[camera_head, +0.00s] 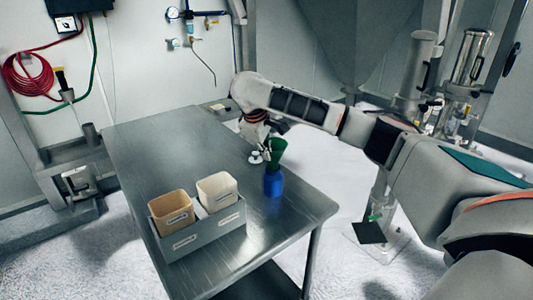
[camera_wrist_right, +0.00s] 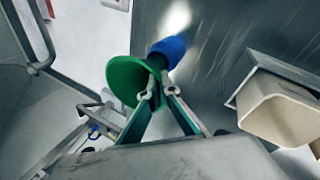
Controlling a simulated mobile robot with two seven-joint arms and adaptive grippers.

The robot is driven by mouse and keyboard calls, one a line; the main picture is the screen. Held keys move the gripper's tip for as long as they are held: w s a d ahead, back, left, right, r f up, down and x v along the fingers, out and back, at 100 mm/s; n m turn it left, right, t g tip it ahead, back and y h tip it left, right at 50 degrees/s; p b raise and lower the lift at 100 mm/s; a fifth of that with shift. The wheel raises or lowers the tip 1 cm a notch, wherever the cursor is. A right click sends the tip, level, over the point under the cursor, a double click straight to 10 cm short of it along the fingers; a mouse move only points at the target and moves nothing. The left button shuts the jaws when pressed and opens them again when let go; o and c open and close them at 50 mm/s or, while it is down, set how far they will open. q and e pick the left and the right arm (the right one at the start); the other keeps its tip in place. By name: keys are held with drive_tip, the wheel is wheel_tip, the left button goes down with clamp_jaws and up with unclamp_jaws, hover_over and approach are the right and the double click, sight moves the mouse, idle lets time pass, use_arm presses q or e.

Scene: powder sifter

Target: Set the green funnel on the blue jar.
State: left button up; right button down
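The green funnel (camera_head: 278,148) is upright directly above the blue jar (camera_head: 273,184), wide mouth up. My right gripper (camera_head: 265,153) is at the funnel's left side in the head view. In the right wrist view, the fingertips (camera_wrist_right: 156,84) close in on the narrow part of the funnel (camera_wrist_right: 124,80), and the blue jar (camera_wrist_right: 171,49) shows just past its stem. Whether the stem's end is inside the jar's mouth or only over it is hidden. My left gripper is in neither view.
The jar stands on a metal table (camera_head: 160,150) near its right edge. A grey tray (camera_head: 205,236) with a tan bin (camera_head: 173,212) and a cream bin (camera_head: 217,190) is at the front left of the jar. The table's far left part is clear.

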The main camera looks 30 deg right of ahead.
idle(0.4)
drive_tip(key=shift+f, duration=0.65)
drive_tip(key=shift+f, duration=0.6)
drive_tip(key=c, duration=2.8)
unclamp_jaws()
drive_tip(key=shift+o, duration=1.2)
drive_tip(key=shift+r, duration=0.1)
